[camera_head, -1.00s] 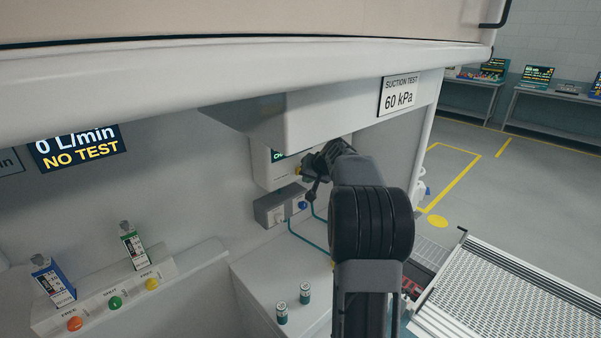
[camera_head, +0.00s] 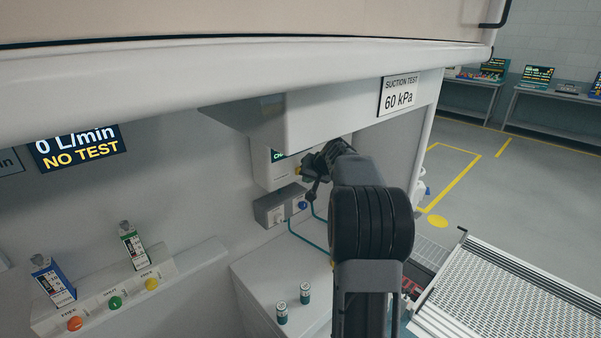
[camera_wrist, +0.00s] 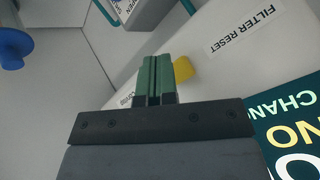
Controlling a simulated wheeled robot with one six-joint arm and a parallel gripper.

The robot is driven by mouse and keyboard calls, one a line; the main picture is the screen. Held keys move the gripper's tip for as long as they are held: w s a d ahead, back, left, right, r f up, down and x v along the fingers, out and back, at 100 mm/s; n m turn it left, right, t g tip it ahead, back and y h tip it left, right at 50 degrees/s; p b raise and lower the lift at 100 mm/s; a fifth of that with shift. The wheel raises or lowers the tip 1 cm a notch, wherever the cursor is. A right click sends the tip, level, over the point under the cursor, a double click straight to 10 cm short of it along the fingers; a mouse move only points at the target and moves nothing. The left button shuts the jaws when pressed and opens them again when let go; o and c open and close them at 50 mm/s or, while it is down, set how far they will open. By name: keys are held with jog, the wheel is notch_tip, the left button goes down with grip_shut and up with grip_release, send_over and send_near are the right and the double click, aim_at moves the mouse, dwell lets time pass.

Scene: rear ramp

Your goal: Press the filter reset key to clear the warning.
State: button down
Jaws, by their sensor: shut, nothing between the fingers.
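My gripper (camera_wrist: 157,62) is shut and empty, its green fingertips together in the wrist view. The yellow key (camera_wrist: 183,70) shows just right of the fingertips on a pale panel. The fingers hide part of it, and I cannot tell whether they touch it. The label "FILTER RESET" (camera_wrist: 241,29) is up and right of the key. A dark display (camera_wrist: 297,125) with partly cut "CHAN" and "NO" text lies at lower right. In the head view the wall unit (camera_head: 264,170) is partly behind my gripper (camera_head: 306,174), with a bit of yellow at the fingertips.
A grey box (camera_head: 268,209) with a blue knob (camera_head: 302,205) and teal hoses sits below the unit. The blue knob also shows in the wrist view (camera_wrist: 14,48). Two small cylinders (camera_head: 293,303) stand on the ledge. An overhang (camera_head: 330,112) is above my arm.

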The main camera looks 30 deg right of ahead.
jog(key=shift+w, duration=0.2)
jog(key=shift+w, duration=0.25)
jog(key=shift+w+a, duration=0.15)
jog(key=shift+w, duration=0.3)
dwell(1.0)
jog(key=shift+s, duration=0.15)
jog(key=shift+s+b, duration=0.55)
jog(key=shift+s, duration=0.15)
jog(key=shift+s+d+b, duration=0.2)
jog(key=shift+s+b, duration=0.4)
jog(key=shift+s, duration=0.25)
jog(key=shift+s+d+b, duration=0.2)
jog(key=shift+s+b, duration=0.45)
jog(key=shift+s, duration=0.15)
jog(key=shift+s+d+b, duration=0.2)
jog(key=shift+s+b, duration=0.4)
jog(key=shift+s, duration=0.25)
